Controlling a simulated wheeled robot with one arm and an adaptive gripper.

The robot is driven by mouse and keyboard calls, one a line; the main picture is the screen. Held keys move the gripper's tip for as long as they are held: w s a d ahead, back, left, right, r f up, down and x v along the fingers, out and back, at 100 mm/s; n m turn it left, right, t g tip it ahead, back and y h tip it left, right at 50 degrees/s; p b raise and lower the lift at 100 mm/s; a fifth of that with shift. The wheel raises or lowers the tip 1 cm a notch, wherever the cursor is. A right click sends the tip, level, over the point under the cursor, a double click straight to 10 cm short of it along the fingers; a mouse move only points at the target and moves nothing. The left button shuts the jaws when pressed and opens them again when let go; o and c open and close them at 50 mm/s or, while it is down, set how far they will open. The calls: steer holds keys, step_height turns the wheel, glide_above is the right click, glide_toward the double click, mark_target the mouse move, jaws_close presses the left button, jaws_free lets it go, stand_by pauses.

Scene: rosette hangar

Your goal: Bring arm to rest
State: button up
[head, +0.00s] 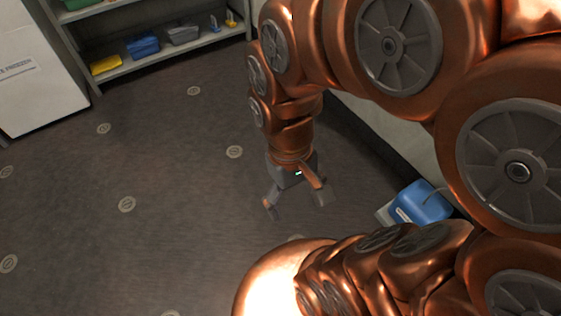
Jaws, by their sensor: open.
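My copper-coloured arm fills the right half of the head view and bends over toward the floor. My gripper (296,203) hangs at its end, pointing down over the dark floor. Its fingers are spread apart, with nothing visible between them. The lower part of the picture is partly covered by another copper part of my body.
A blue container (422,203) stands on the floor right of my gripper, partly hidden by my arm. A grey shelf (160,52) with a yellow bin (106,64), a blue bin (143,46) and a grey bin (183,34) is at the back. A white freezer (38,75) stands upper left. The left floor is clear.

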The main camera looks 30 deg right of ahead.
stand_by(0.4)
step_height(320, 180, up, 25)
steer(key=s+p, duration=0.1)
steer(key=p, duration=2.2)
steer(key=shift+s+f+t, duration=0.2)
steer(key=shift+t, duration=0.2)
